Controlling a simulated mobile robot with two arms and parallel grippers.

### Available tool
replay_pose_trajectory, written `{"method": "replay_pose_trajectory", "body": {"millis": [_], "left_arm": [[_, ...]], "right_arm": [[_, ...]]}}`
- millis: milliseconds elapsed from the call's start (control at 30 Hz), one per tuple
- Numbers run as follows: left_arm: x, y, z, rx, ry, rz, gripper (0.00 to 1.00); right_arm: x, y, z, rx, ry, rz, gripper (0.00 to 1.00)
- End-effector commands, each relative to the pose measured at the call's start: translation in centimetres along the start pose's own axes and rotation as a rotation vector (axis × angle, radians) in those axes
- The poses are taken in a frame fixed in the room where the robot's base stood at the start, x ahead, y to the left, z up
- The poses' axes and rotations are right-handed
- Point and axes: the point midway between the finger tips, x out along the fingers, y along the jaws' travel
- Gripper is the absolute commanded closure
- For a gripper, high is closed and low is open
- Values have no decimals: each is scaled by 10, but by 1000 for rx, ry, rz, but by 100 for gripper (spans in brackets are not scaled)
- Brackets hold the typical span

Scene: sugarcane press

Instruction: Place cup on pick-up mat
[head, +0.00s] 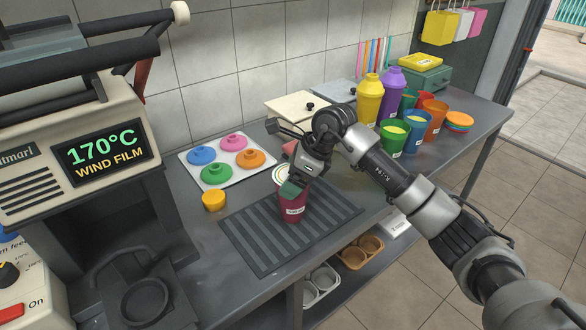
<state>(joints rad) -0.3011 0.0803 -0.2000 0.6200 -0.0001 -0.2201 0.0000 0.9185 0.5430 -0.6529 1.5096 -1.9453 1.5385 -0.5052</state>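A dark red cup (293,210) with a pale top and a small white label stands upright at the ribbed dark grey mat (257,241). I cannot tell whether its base touches the mat. My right gripper (290,169) reaches in from the right, above and at the cup's rim. One finger with a teal pad overlaps the near side of the cup; a reddish pad shows behind the rim. Whether the fingers press on the cup is not clear. My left gripper is not in view.
A machine (70,135) fills the left. Several coloured cups and shakers (369,99) stand at the back right. A low shelf with a muffin tin (355,255) is below.

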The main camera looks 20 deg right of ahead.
Motion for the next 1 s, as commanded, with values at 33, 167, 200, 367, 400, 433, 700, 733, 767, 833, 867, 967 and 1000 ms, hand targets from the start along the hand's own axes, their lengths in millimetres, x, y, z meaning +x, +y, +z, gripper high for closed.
{"method": "replay_pose_trajectory", "body": {"millis": [33,167,200,367,400,433,700,733,767,833,867,967,1000], "left_arm": [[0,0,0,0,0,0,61],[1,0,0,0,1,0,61],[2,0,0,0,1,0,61],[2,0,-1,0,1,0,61],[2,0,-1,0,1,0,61],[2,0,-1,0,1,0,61],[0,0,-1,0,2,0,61],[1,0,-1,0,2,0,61],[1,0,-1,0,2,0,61],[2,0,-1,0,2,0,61],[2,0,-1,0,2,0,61],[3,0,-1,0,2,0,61],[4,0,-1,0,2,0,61]], "right_arm": [[-1,0,1,-1,-2,-1,70],[0,0,0,-1,-2,-1,70],[1,0,0,-1,-2,-1,70],[2,0,-1,0,0,1,0],[2,0,-1,0,0,1,0],[2,0,-1,0,0,1,0],[-5,0,0,0,0,-1,0],[-9,0,0,0,0,-1,0],[-13,-1,0,0,0,-2,0],[-27,-1,0,-1,-1,-4,0],[-33,-1,0,-2,0,-4,0],[-56,-1,0,-1,-1,-5,0],[-65,-1,0,0,0,-5,0]]}}
